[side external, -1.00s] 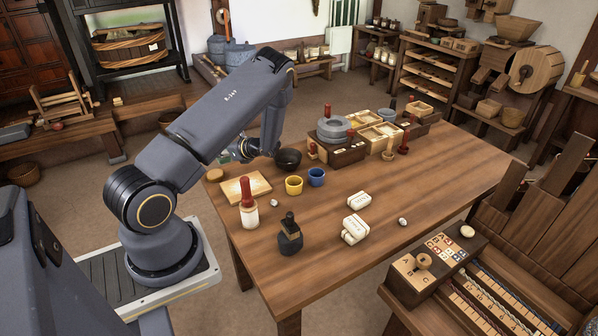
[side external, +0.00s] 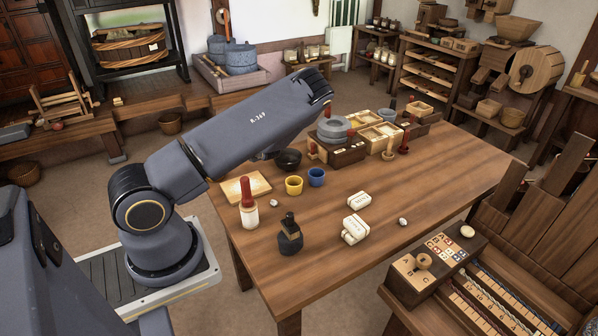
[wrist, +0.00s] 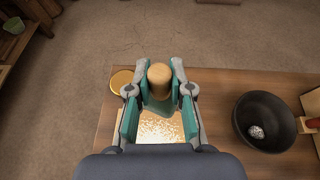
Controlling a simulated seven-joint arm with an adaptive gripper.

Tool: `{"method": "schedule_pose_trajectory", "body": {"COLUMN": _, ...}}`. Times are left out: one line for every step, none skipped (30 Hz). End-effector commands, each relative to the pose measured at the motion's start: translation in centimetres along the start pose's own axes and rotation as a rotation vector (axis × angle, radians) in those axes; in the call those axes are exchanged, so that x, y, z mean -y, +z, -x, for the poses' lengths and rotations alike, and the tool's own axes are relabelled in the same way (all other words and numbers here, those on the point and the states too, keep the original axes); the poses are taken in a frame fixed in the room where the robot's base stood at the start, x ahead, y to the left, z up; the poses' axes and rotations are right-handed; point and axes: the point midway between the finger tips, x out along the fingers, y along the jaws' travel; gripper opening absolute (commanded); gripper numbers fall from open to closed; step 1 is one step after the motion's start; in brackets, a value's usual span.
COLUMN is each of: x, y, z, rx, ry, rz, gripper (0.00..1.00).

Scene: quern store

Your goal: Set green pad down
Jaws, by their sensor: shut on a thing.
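In the wrist view my gripper (wrist: 161,80) is shut on a rounded tan knob. Green shows just below the knob, between the fingers; this looks like the green pad (wrist: 158,105), with the knob as its handle. The finger linings are also green, so the pad's outline is hard to tell. Below it in the picture lies a pale wooden board (wrist: 163,130) with speckled, grain-like bits, also in the side view (side external: 256,182). The height of the pad above the table is unclear. In the side view my arm hides the gripper and the pad.
A black bowl (wrist: 265,122) holding a silvery ball is right of the board. A round wooden disc (wrist: 122,80) sits near the table edge. A red-handled tool (side external: 248,205), yellow cup (side external: 294,186) and blue cup (side external: 317,177) stand nearby. The table's right part is mostly clear.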

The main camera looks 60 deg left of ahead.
Motion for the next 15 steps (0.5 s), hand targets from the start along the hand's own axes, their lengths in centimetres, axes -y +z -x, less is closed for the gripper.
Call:
{"method": "schedule_pose_trajectory", "body": {"x": 1.0, "y": -0.2, "z": -1.2, "rx": 0.001, "ry": -0.001, "rz": 0.001, "gripper": 0.00}}
{"method": "schedule_pose_trajectory", "body": {"x": 1.6, "y": -0.3, "z": -1.9, "rx": 0.002, "ry": -0.001, "rz": 0.002, "gripper": 0.00}}
{"method": "schedule_pose_trajectory", "body": {"x": 2.4, "y": -0.5, "z": -2.7, "rx": 0.001, "ry": -0.001, "rz": 0.004, "gripper": 0.00}}
{"method": "schedule_pose_trajectory", "body": {"x": 3.0, "y": -0.7, "z": -3.4, "rx": 0.001, "ry": -0.001, "rz": 0.004, "gripper": 0.00}}
{"method": "schedule_pose_trajectory", "body": {"x": 3.6, "y": -0.8, "z": -4.0, "rx": 0.000, "ry": 0.000, "rz": 0.004, "gripper": 0.00}}
{"method": "schedule_pose_trajectory", "body": {"x": 4.2, "y": -1.2, "z": -4.8, "rx": -0.001, "ry": 0.001, "rz": 0.003, "gripper": 0.00}}
{"method": "schedule_pose_trajectory", "body": {"x": 4.6, "y": -1.8, "z": -5.4, "rx": -0.002, "ry": 0.001, "rz": 0.002, "gripper": 0.00}}
{"method": "schedule_pose_trajectory", "body": {"x": 4.9, "y": -2.3, "z": -6.0, "rx": -0.003, "ry": 0.002, "rz": 0.001, "gripper": 0.00}}
{"method": "schedule_pose_trajectory", "body": {"x": 5.4, "y": -2.8, "z": -6.6, "rx": -0.002, "ry": 0.001, "rz": 0.002, "gripper": 0.00}}
{"method": "schedule_pose_trajectory", "body": {"x": 5.7, "y": -3.2, "z": -7.0, "rx": -0.002, "ry": 0.001, "rz": 0.001, "gripper": 0.00}}
{"method": "schedule_pose_trajectory", "body": {"x": 6.0, "y": -3.4, "z": -7.4, "rx": -0.002, "ry": 0.001, "rz": 0.001, "gripper": 0.00}}
{"method": "schedule_pose_trajectory", "body": {"x": 6.3, "y": -3.8, "z": -7.8, "rx": -0.002, "ry": 0.002, "rz": 0.002, "gripper": 0.00}}
{"method": "schedule_pose_trajectory", "body": {"x": 6.5, "y": -4.0, "z": -8.0, "rx": -0.002, "ry": 0.002, "rz": 0.001, "gripper": 0.00}}
{"method": "schedule_pose_trajectory", "body": {"x": 6.6, "y": -4.1, "z": -8.2, "rx": -0.001, "ry": 0.001, "rz": 0.001, "gripper": 0.00}}
{"method": "schedule_pose_trajectory", "body": {"x": 6.8, "y": -4.3, "z": -8.4, "rx": -0.001, "ry": 0.001, "rz": 0.000, "gripper": 0.00}}
